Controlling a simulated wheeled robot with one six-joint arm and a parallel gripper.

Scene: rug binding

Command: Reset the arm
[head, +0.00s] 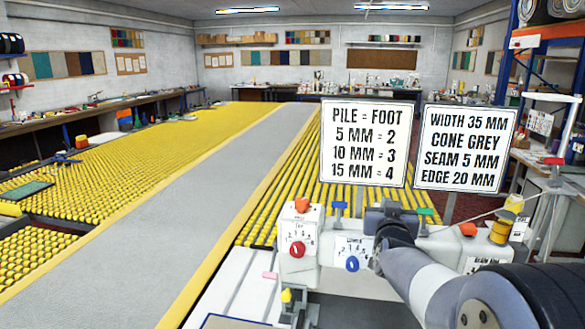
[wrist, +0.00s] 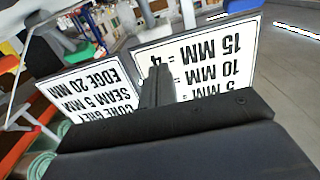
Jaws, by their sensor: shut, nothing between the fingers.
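My arm reaches in from the lower right of the head view, over the binding machine (head: 330,245). My gripper (wrist: 157,84) is shut and empty in the wrist view, its dark fingers together. They overlap the pile-and-foot sign (wrist: 200,60), which appears upside down there. In the head view the dark end of the arm is in front of the machine, below the two signs, and the fingertips are hard to make out. The machine's front has a red knob (head: 297,249) and a blue knob (head: 352,263) over white dial plates. Part of the machine is hidden behind my arm.
The pile-and-foot sign (head: 363,143) and the width sign (head: 465,148) stand close above the machine. A yellow thread cone (head: 502,228) is at its right. A long grey rug strip (head: 190,205) runs over yellow rollers at left. An orange-and-blue rack rises at right.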

